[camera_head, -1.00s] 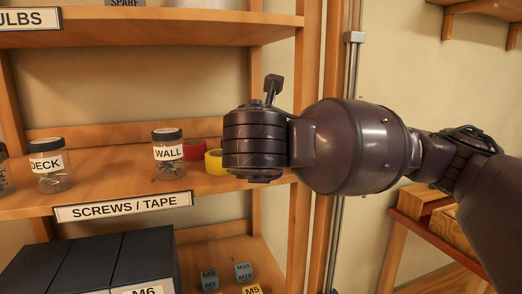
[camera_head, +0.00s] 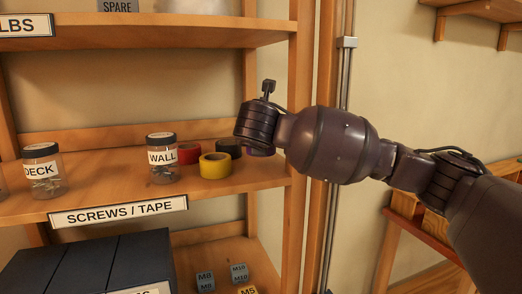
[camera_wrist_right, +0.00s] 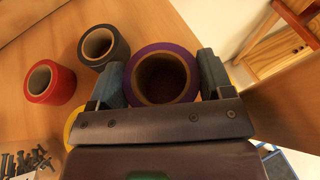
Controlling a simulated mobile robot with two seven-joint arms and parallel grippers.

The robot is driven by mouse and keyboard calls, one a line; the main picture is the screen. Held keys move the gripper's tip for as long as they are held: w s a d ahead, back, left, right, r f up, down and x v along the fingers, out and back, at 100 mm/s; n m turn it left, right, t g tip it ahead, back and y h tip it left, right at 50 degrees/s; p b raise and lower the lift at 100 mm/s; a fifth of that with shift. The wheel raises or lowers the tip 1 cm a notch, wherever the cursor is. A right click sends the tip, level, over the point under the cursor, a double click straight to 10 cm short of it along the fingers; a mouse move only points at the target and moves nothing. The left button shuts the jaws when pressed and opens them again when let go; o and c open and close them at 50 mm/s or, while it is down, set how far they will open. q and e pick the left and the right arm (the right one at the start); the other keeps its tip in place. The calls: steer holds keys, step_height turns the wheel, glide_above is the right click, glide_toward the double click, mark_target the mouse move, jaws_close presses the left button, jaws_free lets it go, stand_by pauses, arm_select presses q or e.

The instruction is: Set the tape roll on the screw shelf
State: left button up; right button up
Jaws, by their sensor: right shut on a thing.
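My right gripper (camera_wrist_right: 162,78) is shut on a purple tape roll (camera_wrist_right: 165,47), one finger on each side of it. In the head view a sliver of the purple roll (camera_head: 259,153) shows under my right wrist, which hides the fingers. The roll is at the right end of the screw shelf (camera_head: 120,197), labelled SCREWS / TAPE; I cannot tell whether it touches the board. A black roll (camera_wrist_right: 121,48) is just left of the left finger in the wrist view. My left gripper is not in view.
On the shelf stand a red roll (camera_head: 189,154), a yellow roll (camera_head: 215,168), a WALL screw jar (camera_head: 162,158) and a DECK jar (camera_head: 44,172). A wooden upright (camera_head: 298,90) bounds the shelf's right end. The front strip of the board is clear.

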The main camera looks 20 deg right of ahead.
steer(key=shift+f, duration=1.65)
steer(key=shift+f, duration=0.15)
steer(key=o, duration=0.8)
steer(key=shift+c, duration=0.2)
steer(key=shift+s+a+r, duration=0.1)
steer(key=shift+s+r, duration=0.05)
steer(key=shift+r, duration=0.05)
steer(key=b+v, duration=0.1)
steer(key=v, duration=1)
steer(key=shift+s, duration=0.35)
steer(key=shift+a, duration=0.15)
